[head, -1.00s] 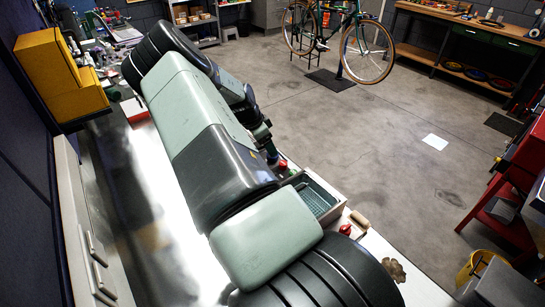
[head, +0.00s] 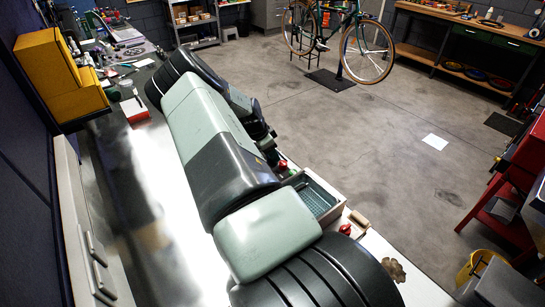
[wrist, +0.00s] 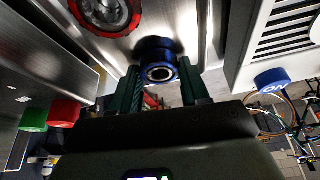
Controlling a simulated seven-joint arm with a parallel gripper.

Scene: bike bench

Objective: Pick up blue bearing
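In the wrist view, the blue bearing (wrist: 157,63) is a short dark-blue ring with a bright metal rim and a dark centre. It lies straight ahead of my gripper (wrist: 160,80), at its fingertips. The two dark green fingers stand apart, one on each side of the bearing's near end. The frames do not show whether the fingers touch it. In the head view, my arm hides the bearing and the fingertips.
A red-ringed round part (wrist: 105,12) lies beyond the bearing to the left. Green (wrist: 34,118) and red (wrist: 64,113) round-ended items are at left. A slatted pale box (wrist: 280,40) and a blue-capped item (wrist: 272,80) are at right. The metal bench (head: 150,210) has bare room.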

